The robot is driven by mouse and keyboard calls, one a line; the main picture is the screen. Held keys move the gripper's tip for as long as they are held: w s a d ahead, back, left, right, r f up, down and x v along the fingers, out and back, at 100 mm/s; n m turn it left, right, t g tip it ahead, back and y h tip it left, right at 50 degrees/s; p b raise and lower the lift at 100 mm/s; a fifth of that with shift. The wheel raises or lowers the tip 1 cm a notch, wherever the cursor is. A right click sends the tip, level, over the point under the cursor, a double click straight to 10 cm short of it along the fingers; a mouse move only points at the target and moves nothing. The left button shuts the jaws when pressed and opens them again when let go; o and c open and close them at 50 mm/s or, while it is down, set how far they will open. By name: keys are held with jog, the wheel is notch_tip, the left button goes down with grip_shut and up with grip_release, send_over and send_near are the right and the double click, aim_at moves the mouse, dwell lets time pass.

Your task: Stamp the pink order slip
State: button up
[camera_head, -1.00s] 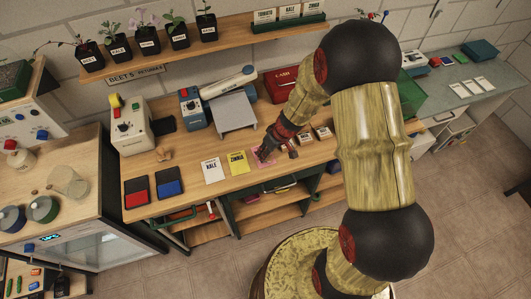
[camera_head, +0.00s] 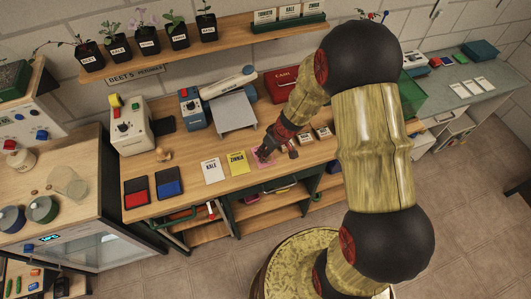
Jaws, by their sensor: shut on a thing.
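The pink order slip (camera_head: 256,163) lies on the wooden workbench (camera_head: 215,191), right of a yellow slip, and is partly covered by my gripper. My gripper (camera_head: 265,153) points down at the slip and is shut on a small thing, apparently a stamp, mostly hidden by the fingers. I cannot tell whether that thing touches the paper. A wooden-handled stamp (camera_head: 163,155) stands farther left on the bench. A red ink pad (camera_head: 136,198) and a blue ink pad (camera_head: 170,187) lie near the front left edge.
A white KALE slip (camera_head: 212,171) and a yellow ZINNIA slip (camera_head: 237,162) lie left of the pink one. Small labelled boxes (camera_head: 306,139) stand close to the right of my gripper. Machines line the back; a plant shelf (camera_head: 190,43) hangs above.

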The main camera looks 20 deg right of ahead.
jog(key=shift+r+p, duration=1.85)
jog(key=shift+r, duration=1.6)
